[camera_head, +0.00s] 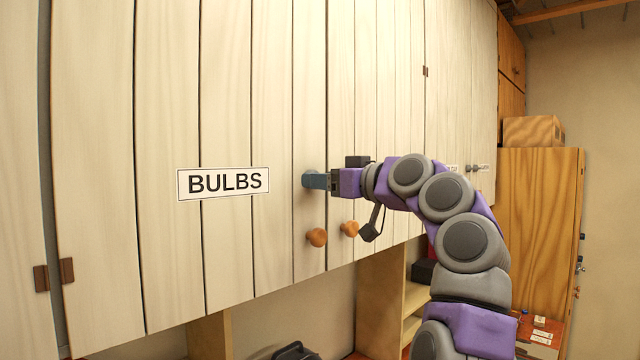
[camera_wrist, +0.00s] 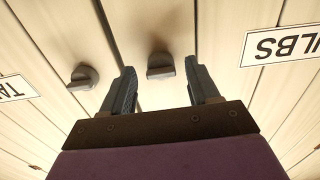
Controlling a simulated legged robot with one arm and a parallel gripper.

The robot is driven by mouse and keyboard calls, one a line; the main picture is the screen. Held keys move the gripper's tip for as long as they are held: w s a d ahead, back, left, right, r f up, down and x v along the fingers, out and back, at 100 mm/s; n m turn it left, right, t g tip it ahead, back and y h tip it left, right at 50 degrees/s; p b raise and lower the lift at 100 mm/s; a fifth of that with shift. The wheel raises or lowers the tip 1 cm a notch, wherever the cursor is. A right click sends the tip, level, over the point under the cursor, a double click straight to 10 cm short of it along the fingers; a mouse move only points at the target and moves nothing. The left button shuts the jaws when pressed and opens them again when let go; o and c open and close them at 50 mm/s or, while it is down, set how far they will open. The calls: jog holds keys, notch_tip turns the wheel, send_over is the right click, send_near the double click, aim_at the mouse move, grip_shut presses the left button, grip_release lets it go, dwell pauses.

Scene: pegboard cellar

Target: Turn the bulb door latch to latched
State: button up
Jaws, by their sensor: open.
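The bulb door is the pale plank door with the BULBS sign (camera_head: 222,183); the sign also shows upside down in the wrist view (camera_wrist: 283,46). The bulb door latch (camera_wrist: 160,67) is a dark grey turn knob on the planks, its grip bar lying roughly level in the wrist view. My gripper (camera_head: 314,180) is at the door front, right of the sign. In the wrist view its two fingers (camera_wrist: 160,70) are apart, one on each side of the latch, with gaps showing. In the head view the fingers hide the latch.
A second grey knob (camera_wrist: 83,77) sits to the left in the wrist view, outside the fingers, near another partly cut-off sign (camera_wrist: 15,88). Two round wooden knobs (camera_head: 317,237) (camera_head: 349,228) stick out below my gripper. Open shelving (camera_head: 415,297) lies beneath the cabinet.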

jog(key=b+v, duration=0.2)
jog(key=v, duration=1.4)
jog(key=s+a+f+m+g+h, duration=0.25)
jog(key=a+f+g, duration=0.35)
jog(key=a+f, duration=0.4)
jog(key=s+a+f+m+g+h, duration=0.1)
jog(key=s+f+g, duration=0.1)
jog(key=s+f, duration=0.35)
jog(key=s+a+f+m+g+h, duration=0.1)
jog(key=s+f, duration=0.1)
jog(key=f, duration=0.7)
jog(key=s+d+f+m+g+h, duration=0.1)
jog(key=s+d+f, duration=0.3)
jog(key=s+f, duration=0.5)
jog(key=s+d+f+m+g+h, duration=0.2)
jog(key=s+d+f+h, duration=0.2)
jog(key=s+f, duration=0.5)
jog(key=s+d+f+m+g+h, duration=0.1)
jog(key=s+d+f+g+h, duration=0.1)
jog(key=s+d+f, duration=0.3)
jog(key=s+f+h, duration=0.1)
jog(key=s+f, duration=0.3)
jog(key=f, duration=0.2)
jog(key=shift+s+m+g, duration=0.3)
jog(key=shift+s+m, duration=0.05)
jog(key=shift+s, duration=0.05)
